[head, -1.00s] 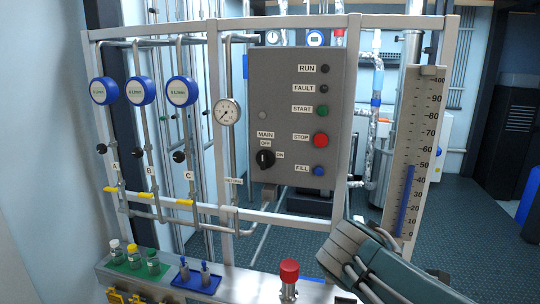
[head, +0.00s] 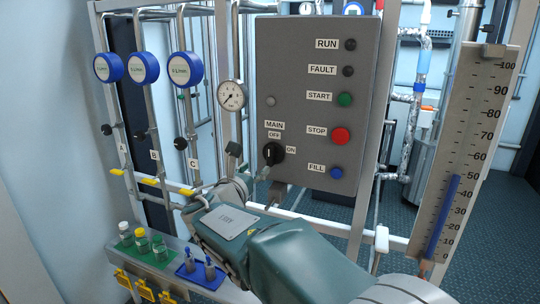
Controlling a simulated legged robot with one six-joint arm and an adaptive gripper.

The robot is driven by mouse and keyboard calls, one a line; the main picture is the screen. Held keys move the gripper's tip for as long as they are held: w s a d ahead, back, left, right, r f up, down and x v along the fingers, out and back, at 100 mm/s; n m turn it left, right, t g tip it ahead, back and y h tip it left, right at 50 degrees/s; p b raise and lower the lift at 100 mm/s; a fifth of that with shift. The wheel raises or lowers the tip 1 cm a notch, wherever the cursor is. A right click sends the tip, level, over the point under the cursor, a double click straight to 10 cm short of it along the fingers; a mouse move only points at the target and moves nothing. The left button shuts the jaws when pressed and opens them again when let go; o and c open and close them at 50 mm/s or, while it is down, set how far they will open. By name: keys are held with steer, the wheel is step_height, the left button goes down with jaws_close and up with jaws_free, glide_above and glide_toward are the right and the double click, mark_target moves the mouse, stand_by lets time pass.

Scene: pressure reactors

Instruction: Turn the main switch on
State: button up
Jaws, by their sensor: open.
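The main switch (head: 274,153) is a black rotary knob low on the left of the grey control panel (head: 312,205). Its OFF label is above it and its ON label to its right. Its grip looks roughly upright, towards OFF. My gripper (head: 249,164) is open just left of the knob, reaching up from below. I cannot tell whether that finger touches the knob.
The panel also carries a green START button (head: 345,99), a red STOP button (head: 340,135) and a blue FILL button (head: 336,173). A pressure gauge (head: 232,95) and pipes are close on the left. Bottles (head: 141,243) stand on the bench. A scale column (head: 470,140) stands at right.

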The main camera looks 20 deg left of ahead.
mark_target(269, 156)
steer(key=w, duration=0.5)
steer(key=w+d, duration=0.1)
steer(key=w, duration=0.2)
steer(key=shift+w, duration=0.2)
steer(key=shift+c, duration=0.3)
steer(key=shift+r, duration=0.1)
jaws_close()
